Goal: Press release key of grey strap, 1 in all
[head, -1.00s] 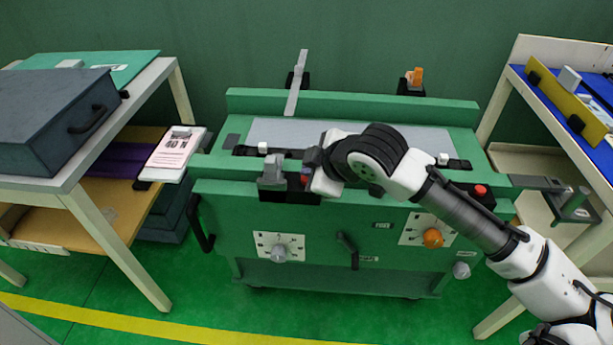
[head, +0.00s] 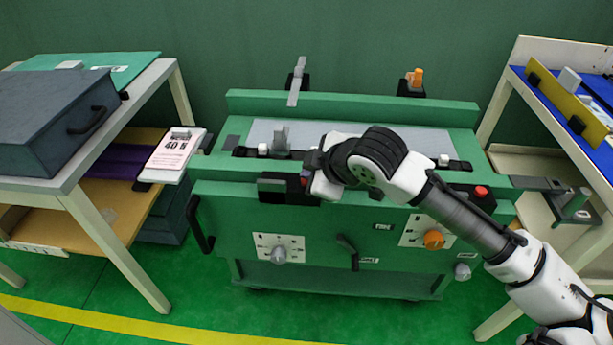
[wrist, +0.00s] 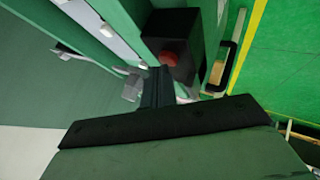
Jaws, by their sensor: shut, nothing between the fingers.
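A grey strap (head: 297,82) rises from a black mount at the back of the green bench. A grey upright catch (head: 281,143) stands over the bench top near its front left; whether it joins the strap cannot be told. Below it, a black block on the front rail carries a red key (head: 304,176), largely hidden by my gripper. In the wrist view a red round key (wrist: 170,59) shows on the black block. My gripper (wrist: 155,74) is shut and empty, its tips close beside the block; contact cannot be told.
An orange clip (head: 415,78) stands at the back right. A second red button (head: 482,190) sits on a black box at the front right. Shelves flank the green bench (head: 350,102).

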